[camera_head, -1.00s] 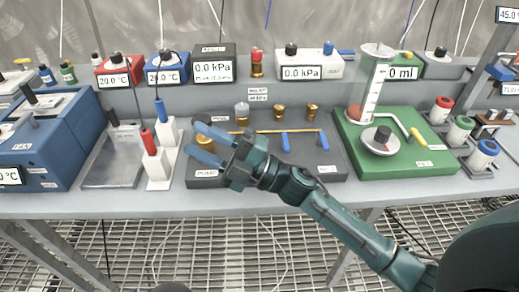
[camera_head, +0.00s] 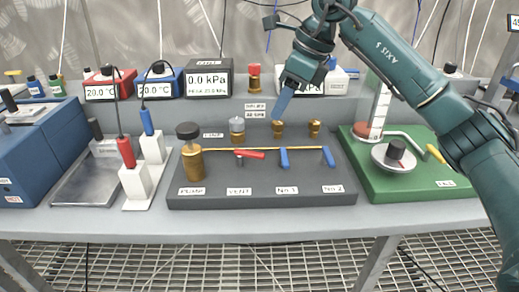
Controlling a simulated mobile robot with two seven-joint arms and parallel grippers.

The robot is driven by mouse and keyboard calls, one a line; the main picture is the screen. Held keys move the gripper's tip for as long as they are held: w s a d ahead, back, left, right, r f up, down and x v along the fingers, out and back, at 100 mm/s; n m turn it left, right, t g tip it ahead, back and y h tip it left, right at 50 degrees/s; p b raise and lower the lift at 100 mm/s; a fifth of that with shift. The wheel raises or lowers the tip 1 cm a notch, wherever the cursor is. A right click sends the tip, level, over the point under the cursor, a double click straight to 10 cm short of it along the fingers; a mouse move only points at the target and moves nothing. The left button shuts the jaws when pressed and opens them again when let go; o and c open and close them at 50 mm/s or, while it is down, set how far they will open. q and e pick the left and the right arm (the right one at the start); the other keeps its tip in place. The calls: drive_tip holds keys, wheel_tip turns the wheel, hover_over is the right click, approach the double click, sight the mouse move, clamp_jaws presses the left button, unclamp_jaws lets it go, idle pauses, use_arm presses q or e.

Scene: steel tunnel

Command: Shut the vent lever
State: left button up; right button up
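The vent lever (camera_head: 250,154) is a red handle on the dark grey manifold block (camera_head: 262,202), above the label VENT. It lies nearly sideways, its free end to the right, roughly along the brass pipe (camera_head: 300,149). My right gripper (camera_head: 281,104) is above and behind the lever, in front of the brass fittings at the back of the block in the picture. It points down and is clear of the lever. One blue finger shows plainly; the other cannot be made out, so its opening is unclear. My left gripper is out of view.
Two blue levers (camera_head: 284,158) (camera_head: 328,156) point toward the front on the same block. A brass pump with a black knob (camera_head: 190,157) stands at its left. A green base (camera_head: 425,187) with a glass cylinder is at the right. White holders (camera_head: 135,184) with probes stand left.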

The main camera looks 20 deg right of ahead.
sight(255, 153)
drive_tip(key=b+x, duration=0.1)
drive_tip(key=x, duration=1.1)
drive_tip(key=shift+a, duration=0.15)
drive_tip(key=shift+c, duration=0.5)
clamp_jaws()
